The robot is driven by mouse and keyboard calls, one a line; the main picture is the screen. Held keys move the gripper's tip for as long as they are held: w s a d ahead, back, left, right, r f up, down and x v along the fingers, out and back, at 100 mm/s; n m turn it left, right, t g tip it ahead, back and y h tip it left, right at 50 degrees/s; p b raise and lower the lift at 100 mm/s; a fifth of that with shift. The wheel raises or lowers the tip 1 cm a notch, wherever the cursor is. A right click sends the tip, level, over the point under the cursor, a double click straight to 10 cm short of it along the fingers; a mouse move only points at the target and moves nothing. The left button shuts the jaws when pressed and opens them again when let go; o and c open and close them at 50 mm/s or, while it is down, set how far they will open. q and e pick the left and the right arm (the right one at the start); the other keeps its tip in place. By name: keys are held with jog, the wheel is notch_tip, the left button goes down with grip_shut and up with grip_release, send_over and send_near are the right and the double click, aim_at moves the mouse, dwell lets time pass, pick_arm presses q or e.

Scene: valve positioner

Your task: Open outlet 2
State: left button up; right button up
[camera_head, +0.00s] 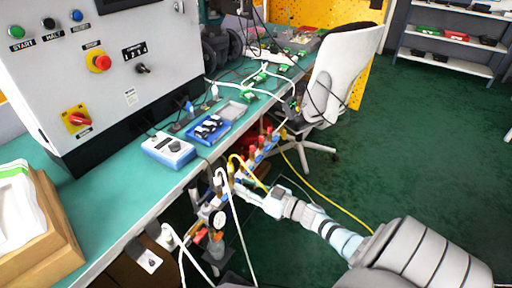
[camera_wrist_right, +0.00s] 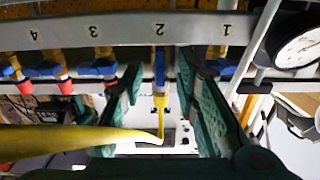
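In the right wrist view, a grey manifold bar (camera_wrist_right: 60,34) crosses the top with upside-down labels 1 to 4. Outlet 2's blue valve handle (camera_wrist_right: 160,64) shows narrow and lengthwise, in line with its yellow fitting and hose (camera_wrist_right: 80,140). The blue handles of outlets 3 (camera_wrist_right: 97,68) and 4 (camera_wrist_right: 42,69) lie crosswise. Outlet 1's handle (camera_wrist_right: 221,67) is partly behind a finger. My right gripper (camera_wrist_right: 159,80) is open, its green fingers on either side of outlet 2's handle; contact is unclear. In the head view it (camera_head: 246,193) is at the manifold below the table edge. My left gripper is not in view.
A pressure gauge (camera_wrist_right: 297,46) sits right of outlet 1. In the head view, hoses hang around the manifold beside the green workbench (camera_head: 115,195). A white chair (camera_head: 340,75) stands beyond. The green floor (camera_head: 420,150) at right is mostly clear.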

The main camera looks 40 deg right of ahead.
jog(key=v, duration=1.1)
jog(key=shift+s, duration=0.15)
